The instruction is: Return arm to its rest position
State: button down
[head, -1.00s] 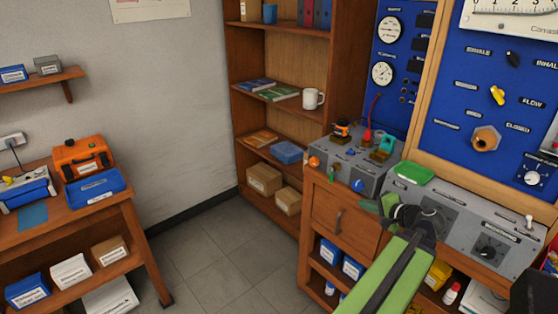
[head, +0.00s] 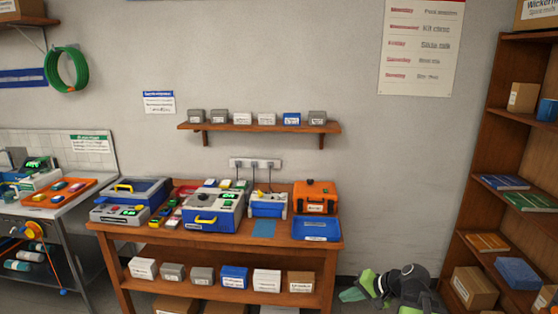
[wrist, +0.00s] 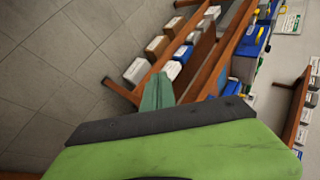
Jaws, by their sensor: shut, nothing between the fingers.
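My gripper (head: 357,293) shows at the bottom of the head view, right of the wooden workbench, with its green fingers together and nothing between them. Behind it is the dark wrist joint of my arm; the rest of the arm is cut off by the lower edge. In the wrist view the green finger (wrist: 157,92) points toward the workbench (wrist: 205,55), which appears tilted. No contact between my gripper and the bench shows.
The wooden workbench (head: 135,247) carries an orange case (head: 315,197), a blue tray (head: 317,228) and several devices. Boxes fill its lower shelf. A bookcase (head: 482,128) stands at the right. A metal table (head: 75,222) stands at the left. Grey floor (wrist: 55,65) is clear beside the bench.

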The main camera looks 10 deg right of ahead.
jog(key=s+a+f+n+g+h+p, duration=0.1)
jog(key=s+a+f+n+g+h, duration=0.2)
jog(key=a, duration=0.7)
jog(key=s+a+n+g+h+p, duration=0.1)
jog(key=a+n+g, duration=0.25)
jog(key=a, duration=0.65)
jog(key=s+d+f+h, duration=0.1)
jog(key=s+d+h, duration=0.1)
jog(key=d, duration=0.4)
jog(key=shift+s+d+n, duration=0.15)
jog(key=shift+n, duration=0.2)
jog(key=shift+f, duration=0.1)
